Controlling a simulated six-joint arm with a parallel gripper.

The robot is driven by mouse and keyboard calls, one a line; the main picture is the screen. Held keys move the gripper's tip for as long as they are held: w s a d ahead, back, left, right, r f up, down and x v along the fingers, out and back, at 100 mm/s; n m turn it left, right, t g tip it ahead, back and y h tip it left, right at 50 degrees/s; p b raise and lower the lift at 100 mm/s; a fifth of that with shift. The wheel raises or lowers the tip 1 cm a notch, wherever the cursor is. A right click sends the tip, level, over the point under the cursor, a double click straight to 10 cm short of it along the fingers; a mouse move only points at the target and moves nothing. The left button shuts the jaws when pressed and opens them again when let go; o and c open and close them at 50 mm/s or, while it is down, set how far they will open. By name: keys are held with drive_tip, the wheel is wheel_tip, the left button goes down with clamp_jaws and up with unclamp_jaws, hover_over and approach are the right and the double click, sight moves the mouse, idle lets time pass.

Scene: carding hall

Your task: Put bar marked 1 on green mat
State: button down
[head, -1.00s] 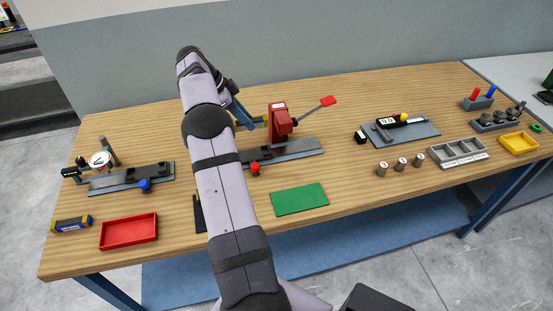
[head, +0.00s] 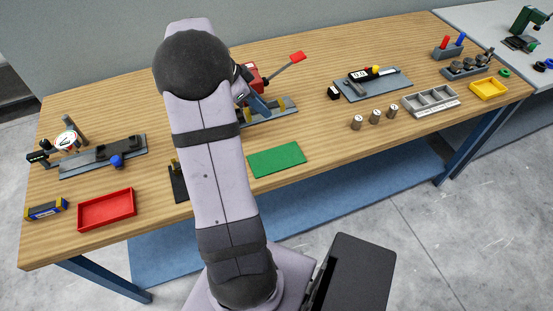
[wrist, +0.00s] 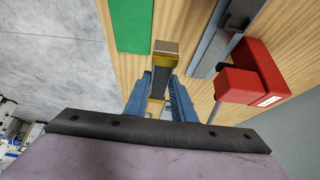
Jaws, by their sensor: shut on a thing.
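My gripper (wrist: 158,92) is shut on a bar (wrist: 166,49) with gold-coloured ends and a dark middle. In the head view my gripper (head: 262,107) holds the bar (head: 282,103) near the red clamp, and my arm hides part of this area. No number can be read on the bar. The green mat (head: 277,159) lies bare near the front edge of the table, in front of my gripper. It also shows at the upper left of the wrist view (wrist: 132,22), to the left of the bar and apart from it.
The red toggle clamp (head: 252,75) on its grey plate (wrist: 217,40) stands close by my gripper. A black piece (head: 178,184) is partly behind my arm. A red tray (head: 107,209) is at left; several metal weights (head: 374,117) and a grey tray (head: 431,100) are at right.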

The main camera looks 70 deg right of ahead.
drive_tip(key=s+a+f, duration=0.3)
drive_tip(key=s+a, duration=0.2)
drive_tip(key=s, duration=0.1)
drive_tip(key=shift+w+d+f+p, duration=0.1)
drive_tip(key=shift+f+p, duration=0.25)
drive_tip(key=shift+f, duration=1.75)
drive_tip(key=shift+d+f+p, duration=0.1)
drive_tip(key=shift+f+p, duration=0.25)
drive_tip(key=shift+f, duration=2.35)
drive_tip(key=shift+f+b, duration=0.2)
drive_tip(key=shift+b, duration=0.1)
drive_tip(key=c, duration=1.5)
unclamp_jaws()
drive_tip(key=shift+r, duration=0.15)
